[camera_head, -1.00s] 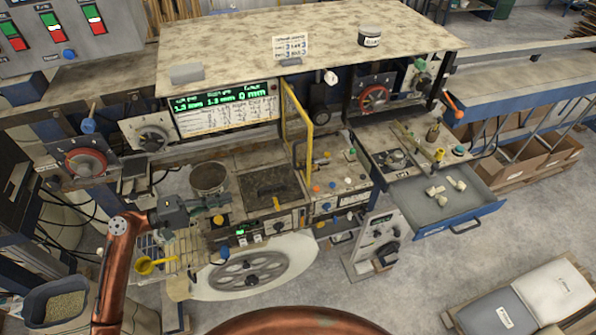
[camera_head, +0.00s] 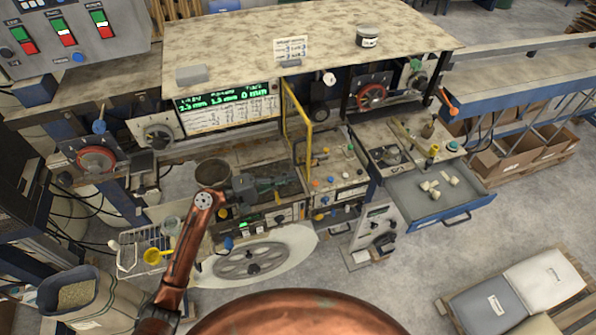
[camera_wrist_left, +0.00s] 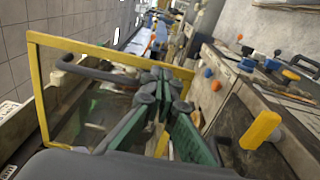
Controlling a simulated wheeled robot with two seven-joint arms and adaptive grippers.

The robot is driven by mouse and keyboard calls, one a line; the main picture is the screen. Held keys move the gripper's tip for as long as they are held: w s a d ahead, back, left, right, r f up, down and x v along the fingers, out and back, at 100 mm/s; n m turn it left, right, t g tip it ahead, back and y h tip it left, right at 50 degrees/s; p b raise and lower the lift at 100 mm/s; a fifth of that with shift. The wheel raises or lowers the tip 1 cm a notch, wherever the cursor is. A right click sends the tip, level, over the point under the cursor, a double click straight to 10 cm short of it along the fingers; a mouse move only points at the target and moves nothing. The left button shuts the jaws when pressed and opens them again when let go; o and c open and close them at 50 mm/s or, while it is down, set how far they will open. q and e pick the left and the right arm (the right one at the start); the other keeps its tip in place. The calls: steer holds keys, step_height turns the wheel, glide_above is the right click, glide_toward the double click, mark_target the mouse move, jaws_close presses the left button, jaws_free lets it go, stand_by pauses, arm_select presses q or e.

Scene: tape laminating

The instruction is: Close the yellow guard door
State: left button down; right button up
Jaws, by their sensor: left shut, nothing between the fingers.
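The yellow guard door (camera_head: 309,128) stands open, its yellow frame swung out toward me from the machine front, seen nearly edge-on in the head view. In the left wrist view the guard door (camera_wrist_left: 36,88) is a clear panel in a yellow frame with a dark bar handle (camera_wrist_left: 85,70). My left gripper (camera_head: 296,184) is shut and empty, just left of and below the door's lower edge in the head view. In the wrist view its fingertips (camera_wrist_left: 160,78) overlap the door's right part; I cannot tell whether they touch. My right gripper is not in view.
A control panel with coloured knobs (camera_head: 333,177) lies right of the door. An open blue drawer (camera_head: 405,195) juts out at the right. A yellow knob (camera_wrist_left: 260,130) is close on the right in the wrist view.

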mark_target(307, 172)
arm_select(q)
steer(key=shift+p+x, duration=0.5)
steer(key=shift+x, duration=1.2)
steer(key=shift+d, duration=0.1)
